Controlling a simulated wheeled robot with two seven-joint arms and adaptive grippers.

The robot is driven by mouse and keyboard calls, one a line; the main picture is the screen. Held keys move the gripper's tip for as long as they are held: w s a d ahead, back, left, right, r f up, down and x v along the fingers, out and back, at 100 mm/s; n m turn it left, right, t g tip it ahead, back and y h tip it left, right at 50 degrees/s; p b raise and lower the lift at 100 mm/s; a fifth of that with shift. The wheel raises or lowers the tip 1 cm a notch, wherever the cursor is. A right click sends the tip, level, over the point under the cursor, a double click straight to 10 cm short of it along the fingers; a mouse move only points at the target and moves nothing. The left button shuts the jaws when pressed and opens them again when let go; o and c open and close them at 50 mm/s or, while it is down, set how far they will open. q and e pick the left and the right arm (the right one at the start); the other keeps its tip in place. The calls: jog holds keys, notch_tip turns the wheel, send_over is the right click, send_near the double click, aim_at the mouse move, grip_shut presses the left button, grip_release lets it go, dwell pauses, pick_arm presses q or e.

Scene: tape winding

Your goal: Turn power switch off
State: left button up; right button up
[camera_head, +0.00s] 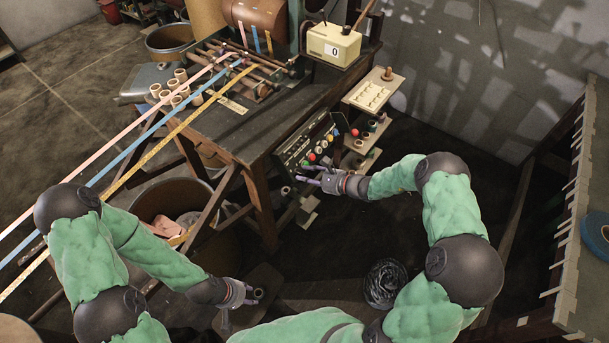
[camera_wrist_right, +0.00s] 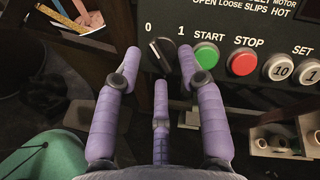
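The power switch (camera_wrist_right: 161,50) is a black rotary knob on the dark control panel (camera_wrist_right: 225,22), with 0 printed at its left and 1 at its right. I cannot clearly tell which mark its pointer faces. My right gripper (camera_wrist_right: 159,66) is open, with one purple fingertip on each side of the knob and a third finger below. A gap shows at the left fingertip; contact at the right is unclear. In the head view my right gripper (camera_head: 313,180) is at the panel's lower left end. My left gripper (camera_head: 248,293) hangs low, apart from the panel; its opening is unclear.
Green START (camera_wrist_right: 206,56) and red STOP (camera_wrist_right: 242,62) buttons sit just right of the switch, with numbered dials beyond. The wooden workbench (camera_head: 237,140) carries coloured tapes and rollers. A shelf (camera_head: 373,92) stands right of the panel. A bin (camera_head: 172,201) stands below the bench.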

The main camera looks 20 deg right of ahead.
jog(key=v, duration=1)
jog(key=shift+s+d, duration=0.2)
jog(key=shift+s, duration=0.05)
jog(key=shift+r, duration=0.1)
jog(key=s+a+f+n+g+h+p, duration=0.1)
jog(key=s+a+f+n+g+h, duration=0.1)
jog(key=s, duration=0.6)
jog(key=s+a+f+n+g+h+p, duration=0.1)
jog(key=s+a+f+n+g, duration=0.3)
jog(key=n, duration=0.6)
jog(key=s+a+f+n+g+h+p, duration=0.1)
jog(key=s+a+f+n+g+h, duration=0.2)
jog(key=s+a+f+n, duration=0.3)
jog(key=shift+s+a+f, duration=0.3)
jog(key=shift+s+a, duration=1.65)
jog(key=shift+s, duration=0.95)
